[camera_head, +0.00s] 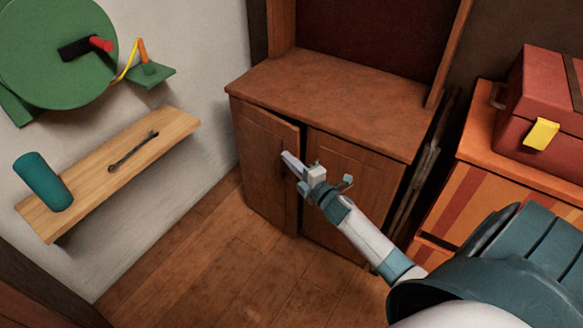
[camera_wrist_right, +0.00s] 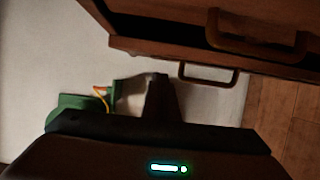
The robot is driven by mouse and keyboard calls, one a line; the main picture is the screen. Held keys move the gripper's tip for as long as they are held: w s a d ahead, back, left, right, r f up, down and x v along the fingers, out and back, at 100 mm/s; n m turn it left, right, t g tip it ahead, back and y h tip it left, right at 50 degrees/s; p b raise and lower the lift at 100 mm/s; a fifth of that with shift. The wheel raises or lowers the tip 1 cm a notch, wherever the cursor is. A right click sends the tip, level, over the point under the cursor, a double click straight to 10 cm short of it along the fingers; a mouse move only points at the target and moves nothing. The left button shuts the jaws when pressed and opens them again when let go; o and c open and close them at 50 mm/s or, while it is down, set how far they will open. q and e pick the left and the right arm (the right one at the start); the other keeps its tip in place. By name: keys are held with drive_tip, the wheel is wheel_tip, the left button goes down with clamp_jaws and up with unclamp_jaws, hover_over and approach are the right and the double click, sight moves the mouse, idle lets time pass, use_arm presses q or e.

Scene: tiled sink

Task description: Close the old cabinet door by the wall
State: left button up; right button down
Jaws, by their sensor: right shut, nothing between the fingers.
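The old brown wooden cabinet (camera_head: 330,88) stands by the wall. Its left door (camera_head: 262,165) is slightly ajar, with a dark gap along its free edge and top. Its right door (camera_head: 350,180) looks shut. My right gripper (camera_head: 291,160) is shut and empty, in front of the left door near its free edge and handle. I cannot tell whether it touches the door. In the right wrist view, one door handle (camera_wrist_right: 208,80) lies just beyond the fingers (camera_wrist_right: 160,88), and another handle (camera_wrist_right: 255,46) shows above it. My left gripper is not in view.
A wooden wall shelf (camera_head: 100,180) with a teal cylinder (camera_head: 43,180) and a wrench-like tool is at left, under a green round object (camera_head: 50,75). An orange chest (camera_head: 475,190) with a red box (camera_head: 540,105) is at right. The wooden floor (camera_head: 215,265) before the cabinet is clear.

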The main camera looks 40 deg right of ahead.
sight(298, 150)
drive_tip(key=shift+w+d, duration=0.15)
drive_tip(key=shift+d, duration=0.45)
drive_tip(key=shift+w+d, duration=0.15)
drive_tip(key=shift+d, duration=0.4)
drive_tip(key=shift+w+d, duration=0.2)
drive_tip(key=shift+d, duration=0.85)
drive_tip(key=shift+w+d, duration=0.1)
drive_tip(key=shift+d, duration=0.2)
drive_tip(key=shift+a, duration=0.15)
